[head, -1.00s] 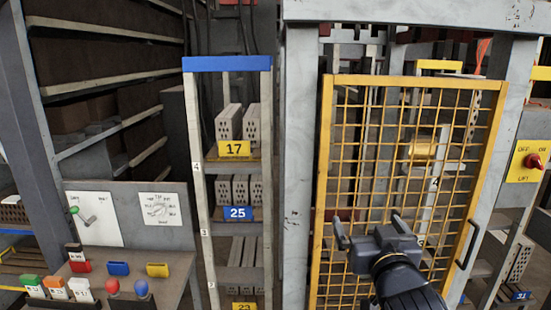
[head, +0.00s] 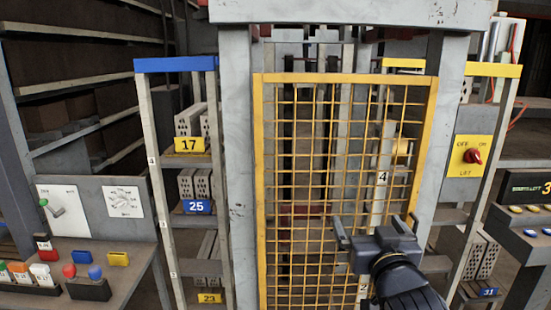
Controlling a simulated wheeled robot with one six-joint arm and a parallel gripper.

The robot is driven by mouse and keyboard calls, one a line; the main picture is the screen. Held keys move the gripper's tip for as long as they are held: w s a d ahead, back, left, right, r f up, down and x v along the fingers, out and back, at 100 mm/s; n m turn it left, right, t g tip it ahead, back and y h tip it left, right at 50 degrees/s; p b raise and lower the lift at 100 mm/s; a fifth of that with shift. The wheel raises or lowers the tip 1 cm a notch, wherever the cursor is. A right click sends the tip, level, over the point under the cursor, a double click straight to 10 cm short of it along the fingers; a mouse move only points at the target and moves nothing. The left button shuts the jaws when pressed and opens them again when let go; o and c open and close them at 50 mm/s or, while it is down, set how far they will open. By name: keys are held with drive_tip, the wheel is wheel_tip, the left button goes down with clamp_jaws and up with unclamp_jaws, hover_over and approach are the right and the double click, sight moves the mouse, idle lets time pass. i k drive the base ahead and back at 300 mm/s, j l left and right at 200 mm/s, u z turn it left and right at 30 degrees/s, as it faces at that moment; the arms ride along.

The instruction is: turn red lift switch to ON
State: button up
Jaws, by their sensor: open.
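The red lift switch (head: 472,156) is a knob on a yellow plate (head: 468,171) at the right, fixed to a grey post. The plate reads OFF at upper left, ON at upper right and LIFT below. The knob is too small to tell surely which way it points. My gripper (head: 376,222) is open and empty, in front of the yellow mesh gate. It is lower than the switch, to its left, and clearly apart from it.
The yellow mesh gate (head: 258,190) stands shut between grey posts. A brick rack with a blue top (head: 175,64) is at left, beside a bench with coloured blocks. Another rack (head: 493,70) stands behind the switch. A dark console (head: 528,188) is at the far right.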

sight(472, 156)
drive_tip(key=l, duration=1.4)
drive_tip(key=k+l, duration=0.1)
drive_tip(key=l, duration=1.25)
